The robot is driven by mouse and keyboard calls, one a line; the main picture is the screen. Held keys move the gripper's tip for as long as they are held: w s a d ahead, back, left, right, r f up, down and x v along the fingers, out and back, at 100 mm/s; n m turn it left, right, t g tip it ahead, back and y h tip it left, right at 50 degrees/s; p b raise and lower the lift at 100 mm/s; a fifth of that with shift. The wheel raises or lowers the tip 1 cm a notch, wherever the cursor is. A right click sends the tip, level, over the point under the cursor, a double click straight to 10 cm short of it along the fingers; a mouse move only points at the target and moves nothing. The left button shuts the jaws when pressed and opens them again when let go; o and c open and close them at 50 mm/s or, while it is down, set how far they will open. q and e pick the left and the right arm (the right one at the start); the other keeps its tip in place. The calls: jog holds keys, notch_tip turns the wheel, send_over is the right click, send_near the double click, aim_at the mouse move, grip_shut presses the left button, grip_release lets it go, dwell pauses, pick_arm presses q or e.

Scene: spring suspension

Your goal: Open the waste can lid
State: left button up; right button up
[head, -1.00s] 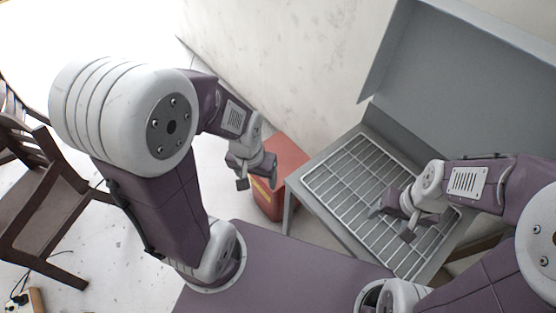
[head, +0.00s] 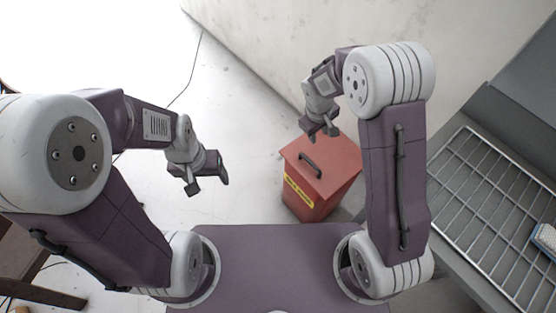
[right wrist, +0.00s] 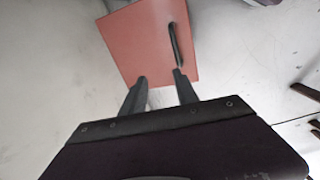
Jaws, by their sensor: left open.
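The waste can (head: 309,205) is a red box on the floor with a yellow label on its front. Its red lid (head: 330,171) is closed and has a dark bar handle (head: 310,164) on top. The lid (right wrist: 150,40) and handle (right wrist: 173,42) also show in the right wrist view. My right gripper (head: 322,133) is above the lid's far side, apart from it. In the right wrist view its two fingers are spread, with nothing between them. My left gripper (head: 207,186) is open and empty, left of the can over the floor.
A grey metal bench with a wire grid (head: 490,205) stands at the right, close to my right arm. A pale wall (head: 400,35) rises behind the can.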

jog(key=b, duration=0.2)
send_over(311, 163)
jog(key=a, duration=0.2)
jog(key=s+a+x, duration=0.1)
jog(key=x, duration=0.5)
jog(key=shift+n+g, duration=0.3)
jog(key=f+b, duration=0.1)
jog(key=f, duration=0.2)
jog(key=d+f+b, duration=0.1)
jog(key=f, duration=0.3)
jog(key=d+f+b, duration=0.1)
jog(key=f+b, duration=0.1)
jog(key=f, duration=0.2)
jog(key=shift+f, duration=0.15)
pick_arm(q)
notch_tip(311, 163, down, 8)
jog(key=shift+s, duration=0.2)
jog(key=shift+d, duration=0.1)
pick_arm(e)
grip_shut()
pick_arm(q)
jog(key=shift+r, duration=0.1)
